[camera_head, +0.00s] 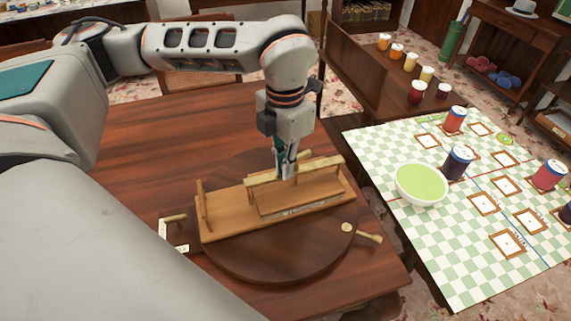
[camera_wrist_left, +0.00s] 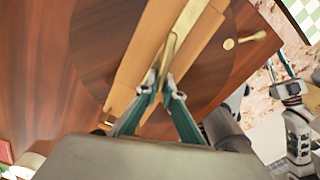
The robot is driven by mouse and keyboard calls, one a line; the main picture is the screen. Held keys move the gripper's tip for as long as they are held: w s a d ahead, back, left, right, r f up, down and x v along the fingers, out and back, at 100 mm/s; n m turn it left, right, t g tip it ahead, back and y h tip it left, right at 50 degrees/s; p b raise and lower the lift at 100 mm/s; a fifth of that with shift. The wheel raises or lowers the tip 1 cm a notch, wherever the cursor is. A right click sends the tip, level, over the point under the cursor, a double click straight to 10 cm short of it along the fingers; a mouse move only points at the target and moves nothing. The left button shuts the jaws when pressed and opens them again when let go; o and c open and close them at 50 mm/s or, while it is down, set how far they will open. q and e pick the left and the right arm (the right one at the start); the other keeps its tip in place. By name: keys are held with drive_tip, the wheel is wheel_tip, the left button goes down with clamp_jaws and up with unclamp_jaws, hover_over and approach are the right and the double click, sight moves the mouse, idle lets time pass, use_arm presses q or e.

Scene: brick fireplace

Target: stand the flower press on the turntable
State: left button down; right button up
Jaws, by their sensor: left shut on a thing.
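The flower press (camera_head: 235,220) is a long light-wood board with a raised block, a brass-coloured bar along its top and a short upright peg at its left end. It lies on the round dark-wood turntable (camera_head: 285,262), its left end near the rim. My left gripper (camera_head: 287,172) comes down from above and is shut on the bar of the press. In the left wrist view the teal fingers (camera_wrist_left: 163,92) close on the bar, over the press (camera_wrist_left: 150,40). My right gripper (camera_wrist_left: 279,68) shows small at the right of that view, its fingers apart, well away from the press.
The turntable stands on a brown wooden table (camera_head: 150,150), with a peg handle (camera_head: 368,237) at its right. A checkered table (camera_head: 440,240) at right holds a green bowl (camera_head: 421,186), jars and small frames. A shelf behind holds several jars. The table's left part is clear.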

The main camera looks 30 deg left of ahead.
idle(0.3)
use_arm(q)
drive_tip(key=c, duration=2.2)
unclamp_jaws()
wheel_tip(320, 180, up, 12)
drive_tip(key=shift+r+p, duration=0.1)
drive_tip(key=shift+p, duration=0.55)
drive_tip(key=shift+s+d, duration=0.1)
